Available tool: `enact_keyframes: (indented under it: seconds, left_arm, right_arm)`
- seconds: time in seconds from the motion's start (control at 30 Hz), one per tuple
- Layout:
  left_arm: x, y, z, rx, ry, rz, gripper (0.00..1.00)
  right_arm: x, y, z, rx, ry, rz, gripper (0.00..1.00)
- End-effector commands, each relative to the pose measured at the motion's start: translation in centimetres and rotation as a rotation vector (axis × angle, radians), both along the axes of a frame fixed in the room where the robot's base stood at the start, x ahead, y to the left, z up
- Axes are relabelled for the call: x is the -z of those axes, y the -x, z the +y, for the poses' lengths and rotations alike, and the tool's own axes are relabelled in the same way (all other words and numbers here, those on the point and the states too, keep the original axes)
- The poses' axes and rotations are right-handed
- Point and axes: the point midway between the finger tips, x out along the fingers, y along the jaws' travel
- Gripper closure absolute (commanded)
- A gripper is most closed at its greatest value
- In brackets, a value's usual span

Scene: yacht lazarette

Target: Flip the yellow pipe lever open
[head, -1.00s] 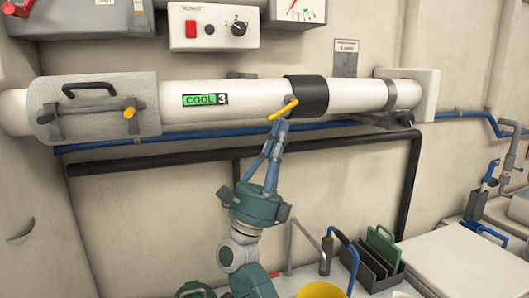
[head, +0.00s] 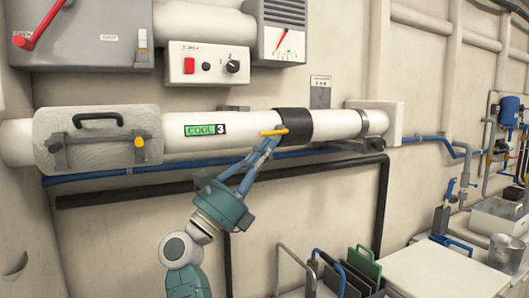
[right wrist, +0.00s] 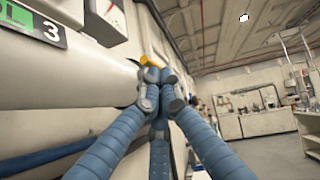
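The yellow pipe lever (head: 273,132) sits at a black collar (head: 297,125) on the white pipe (head: 240,125) labelled COOL 3. It lies nearly level in the head view, its free end pointing left. My right gripper (head: 268,143) reaches up from below, fingertips just under the lever, touching or very close. In the right wrist view its blue fingers (right wrist: 161,84) come together at the tips, with the yellow lever (right wrist: 149,61) just beyond them. The tips hide part of the lever, and I see no clear grip on it. My left gripper is out of view.
A panel with a black handle (head: 97,119) and a yellow knob (head: 139,142) covers the pipe's left part. A control box (head: 208,65) hangs above. A blue pipe (head: 110,176) and a black pipe (head: 120,193) run below. A rack (head: 355,275) stands lower right.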

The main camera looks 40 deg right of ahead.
Motion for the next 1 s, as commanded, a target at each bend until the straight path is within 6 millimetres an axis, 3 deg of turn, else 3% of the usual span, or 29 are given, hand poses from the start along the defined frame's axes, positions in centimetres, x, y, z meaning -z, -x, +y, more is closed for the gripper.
enact_keyframes:
  seconds: [0.37,0.73,1.0]
  left_arm:
    - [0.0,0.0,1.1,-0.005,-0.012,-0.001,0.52]
    - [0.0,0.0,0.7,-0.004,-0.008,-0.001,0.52]
    - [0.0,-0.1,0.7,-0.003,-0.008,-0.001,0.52]
  right_arm:
    - [0.3,0.0,0.3,0.000,0.001,0.002,1.00]
    - [4.0,-0.3,4.5,-0.002,0.000,0.003,1.00]
    - [5.0,-0.3,5.7,0.000,0.001,0.000,1.00]
